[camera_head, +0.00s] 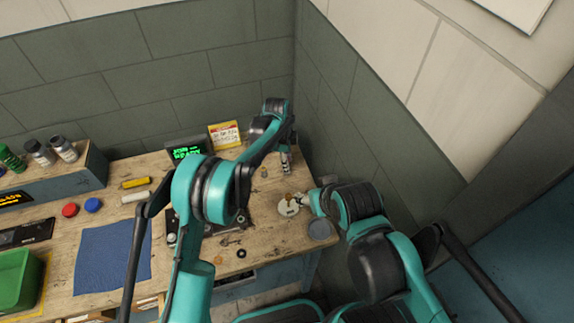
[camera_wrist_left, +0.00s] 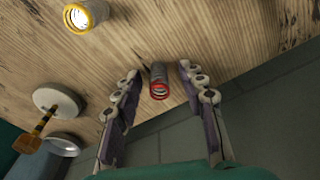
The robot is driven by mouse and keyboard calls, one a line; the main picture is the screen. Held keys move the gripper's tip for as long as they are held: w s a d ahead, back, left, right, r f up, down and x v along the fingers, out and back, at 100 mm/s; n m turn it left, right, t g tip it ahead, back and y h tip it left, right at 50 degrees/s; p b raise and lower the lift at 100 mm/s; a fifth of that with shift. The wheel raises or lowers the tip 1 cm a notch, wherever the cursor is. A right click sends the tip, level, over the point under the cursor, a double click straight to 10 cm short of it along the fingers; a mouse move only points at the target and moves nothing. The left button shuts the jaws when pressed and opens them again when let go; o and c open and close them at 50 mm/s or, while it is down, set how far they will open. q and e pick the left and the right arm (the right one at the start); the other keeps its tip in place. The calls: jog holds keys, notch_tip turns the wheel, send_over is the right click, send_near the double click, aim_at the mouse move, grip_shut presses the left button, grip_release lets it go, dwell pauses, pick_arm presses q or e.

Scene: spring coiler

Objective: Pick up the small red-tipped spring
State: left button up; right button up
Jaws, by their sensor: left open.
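The small red-tipped spring (camera_wrist_left: 158,80) shows in the left wrist view as a grey coil with a red ring at its near end. My left gripper (camera_wrist_left: 160,72) is open, with one finger on each side of the spring and a gap on both sides. In the head view my left gripper (camera_head: 286,166) points down at the back right of the bench, and I cannot make out the red-tipped spring there. A larger yellow-ringed spring (camera_wrist_left: 84,16) lies apart at the upper left of the wrist view. My right gripper (camera_head: 306,201) is small beside the white dish; its jaws are unclear.
The white dish (camera_head: 288,209) and a grey round dish (camera_head: 319,230) are at the bench's right edge. A display with green text (camera_head: 187,150) and a yellow card (camera_head: 224,134) stand at the back. A blue cloth (camera_head: 110,262) and green bin (camera_head: 18,282) are left.

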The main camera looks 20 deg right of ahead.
pick_arm(q)
grip_shut()
jog(key=shift+r, duration=0.1)
